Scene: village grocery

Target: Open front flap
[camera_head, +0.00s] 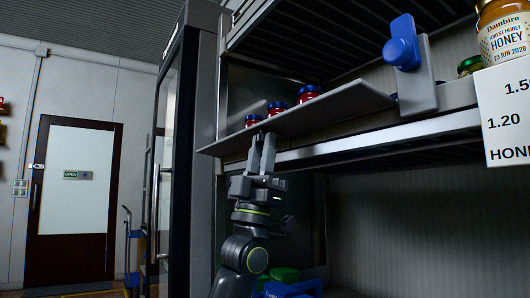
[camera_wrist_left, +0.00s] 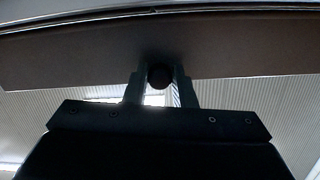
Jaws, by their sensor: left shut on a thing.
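The front flap is a long grey panel (camera_head: 320,115) along the front edge of the upper shelf in the head view, seen slanting, with jars standing behind its top edge. Its broad dark face fills the upper part of the left wrist view (camera_wrist_left: 70,68). My left gripper (camera_head: 262,148) points upward at the flap's left part, just below its lower edge as seen from the head. In the wrist view, a dark round knob (camera_wrist_left: 159,76) sits between the two fingers, and the gripper is shut on it. The fingertips' exact contact is too dark to see. My right gripper is not in view.
A blue knob (camera_head: 402,52) on a grey upright plate (camera_head: 417,78) stands at the flap's right end. Red jars with blue lids (camera_head: 308,94) stand on the shelf. A honey jar (camera_head: 503,32) and price card (camera_head: 507,112) are at right. A dark-framed cabinet (camera_head: 186,150) stands left.

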